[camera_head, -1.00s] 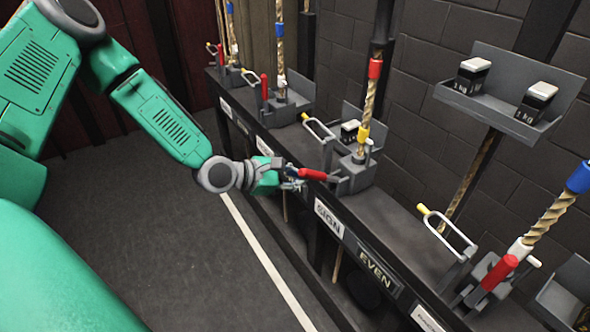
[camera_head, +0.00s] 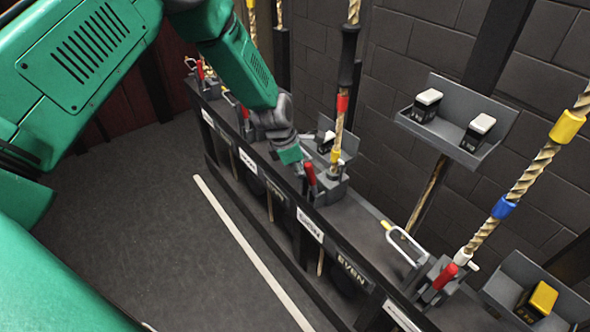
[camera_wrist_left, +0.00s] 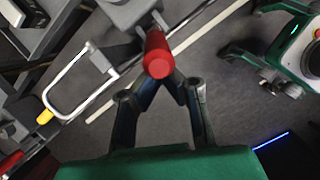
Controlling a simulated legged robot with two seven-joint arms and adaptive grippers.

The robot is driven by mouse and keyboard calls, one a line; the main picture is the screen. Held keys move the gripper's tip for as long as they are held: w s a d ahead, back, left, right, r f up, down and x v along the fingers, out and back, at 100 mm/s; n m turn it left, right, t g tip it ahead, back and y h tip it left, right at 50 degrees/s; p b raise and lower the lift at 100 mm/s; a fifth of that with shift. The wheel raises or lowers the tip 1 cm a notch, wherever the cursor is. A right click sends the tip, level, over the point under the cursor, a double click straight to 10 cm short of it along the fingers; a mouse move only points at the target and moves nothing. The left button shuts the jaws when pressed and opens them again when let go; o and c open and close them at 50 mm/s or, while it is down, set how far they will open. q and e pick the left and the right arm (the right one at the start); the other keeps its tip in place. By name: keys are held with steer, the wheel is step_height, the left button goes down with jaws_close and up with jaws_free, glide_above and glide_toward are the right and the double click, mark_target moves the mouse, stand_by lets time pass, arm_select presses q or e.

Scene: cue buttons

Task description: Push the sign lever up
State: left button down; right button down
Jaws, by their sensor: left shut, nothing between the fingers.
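The sign lever (camera_head: 310,174) has a red handle and stands about upright on its grey bracket, above the white SIGN label (camera_head: 310,225) on the rail. In the left wrist view its red handle (camera_wrist_left: 157,58) points towards the camera, right at the fingertips. My left gripper (camera_head: 301,165) is beside the lever on its left; its fingers (camera_wrist_left: 163,80) are shut, with nothing held between them. I cannot tell whether they touch the handle. My right gripper is not in view.
Other red-handled levers stand along the rail, one (camera_head: 445,275) at the front right. A wire loop with a yellow tip (camera_head: 405,243) sits between. Ropes with coloured bands rise behind. The floor on the left is clear.

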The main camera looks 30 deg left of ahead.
arm_select(q)
steer(key=shift+w+d+r+p, duration=0.3)
steer(key=shift+w+d+p, duration=0.1)
steer(key=shift+w, duration=0.2)
steer(key=shift+w+d+r, duration=0.1)
steer(key=shift+w, duration=0.7)
steer(key=shift+w+p, duration=0.1)
steer(key=shift+p, duration=0.2)
steer(key=shift+w+d+r, duration=0.1)
steer(key=shift+d+r, duration=0.05)
glide_toward(308, 164)
steer(key=a+f, duration=0.2)
steer(key=a, duration=0.1)
steer(key=shift+a+r, duration=0.15)
